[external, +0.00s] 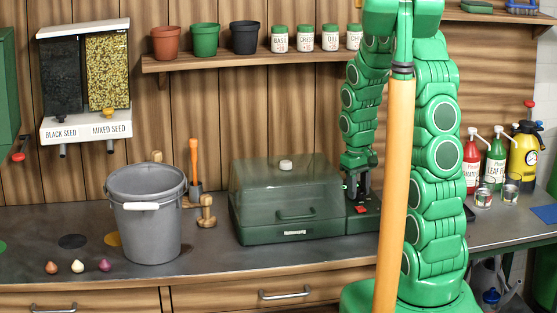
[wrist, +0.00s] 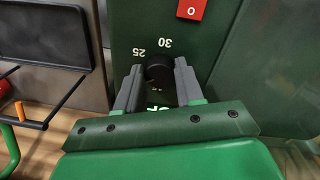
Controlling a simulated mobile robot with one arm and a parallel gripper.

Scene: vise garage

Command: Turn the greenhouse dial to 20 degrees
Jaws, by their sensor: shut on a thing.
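The greenhouse (external: 285,196) is a dark green box with a clear lid, standing on the workbench. Its control panel is at its right end, where my gripper (external: 357,190) points down. In the wrist view the black round dial (wrist: 158,73) sits between the two grey fingers of my gripper (wrist: 159,66), which are shut on it. The numbers 25 (wrist: 138,51) and 30 (wrist: 165,43) show upside down beyond the dial. Other markings on the near side are partly hidden by the gripper. I cannot make out a pointer on the dial.
A red switch (wrist: 191,9) marked O is on the panel beyond the dial. A grey bucket (external: 146,225) and small bulbs (external: 78,266) are on the bench at left. A shelf (external: 210,64) with pots and jars hangs above. Spray bottles (external: 495,150) stand at right.

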